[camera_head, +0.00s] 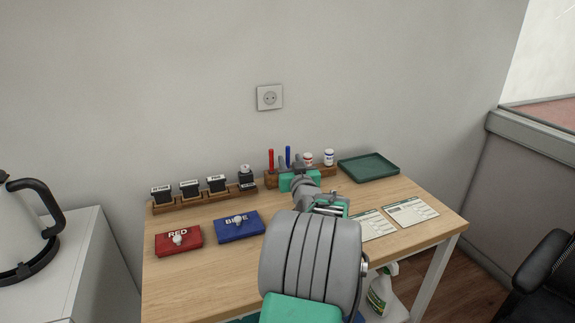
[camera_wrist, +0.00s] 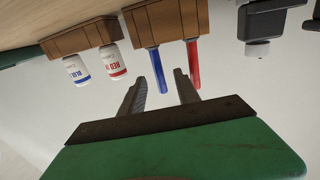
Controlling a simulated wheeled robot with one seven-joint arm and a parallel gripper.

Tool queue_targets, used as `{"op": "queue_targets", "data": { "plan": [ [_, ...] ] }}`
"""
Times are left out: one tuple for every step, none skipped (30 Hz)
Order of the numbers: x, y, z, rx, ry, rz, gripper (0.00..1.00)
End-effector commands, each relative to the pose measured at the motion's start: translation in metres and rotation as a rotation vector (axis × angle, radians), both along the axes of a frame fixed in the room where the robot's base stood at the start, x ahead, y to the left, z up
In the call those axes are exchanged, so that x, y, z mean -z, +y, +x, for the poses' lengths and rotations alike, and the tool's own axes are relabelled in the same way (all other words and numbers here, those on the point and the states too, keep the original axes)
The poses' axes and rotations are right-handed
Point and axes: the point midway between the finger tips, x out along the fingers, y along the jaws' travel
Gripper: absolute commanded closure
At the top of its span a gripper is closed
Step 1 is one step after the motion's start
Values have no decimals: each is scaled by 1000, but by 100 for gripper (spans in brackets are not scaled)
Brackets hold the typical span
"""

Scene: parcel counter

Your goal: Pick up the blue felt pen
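The blue felt pen (camera_head: 288,155) stands upright in a wooden holder (camera_head: 269,181) at the back of the table. In the wrist view, which looks upside down, the blue pen (camera_wrist: 157,68) shows between the two fingers of my gripper (camera_wrist: 160,76). The fingers are apart and the gripper is open, with nothing held. A red pen (camera_wrist: 193,64) stands beside the blue one, just outside the finger on that side. In the head view my gripper (camera_head: 290,161) is at the pens and partly hides the holder.
White bottles with red (camera_head: 308,159) and blue (camera_head: 329,157) labels stand right of the pens. A green tray (camera_head: 368,168) lies farther right. A stamp rack (camera_head: 206,199) is at the left, with red (camera_head: 178,240) and blue (camera_head: 238,228) ink pads in front. Printed cards (camera_head: 410,212) lie at the right.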

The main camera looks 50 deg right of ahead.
Motion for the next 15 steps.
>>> {"op": "queue_targets", "data": {
  "plan": [
    [1, -6, 8, -2, 1, 0, 62],
    [1, -9, 13, -2, 0, 0, 62],
    [1, -15, 18, -1, 1, 1, 62],
    [1, -18, 22, -1, 1, 0, 62],
    [1, -21, 25, -1, 1, 1, 62],
    [1, -24, 28, 0, 0, 1, 62],
    [1, -25, 29, 1, 0, 1, 62],
    [0, -26, 30, 2, 0, 0, 62],
    [0, -27, 30, 3, -1, -1, 62],
    [0, -27, 30, 3, -1, -1, 62],
    [0, -27, 29, 4, -1, -1, 62],
    [0, -27, 29, 4, -1, -1, 62],
    [0, -27, 29, 4, 0, 0, 62],
    [0, -27, 29, 4, 0, 0, 63],
    [0, -27, 29, 4, 0, 0, 66]
  ]
}}
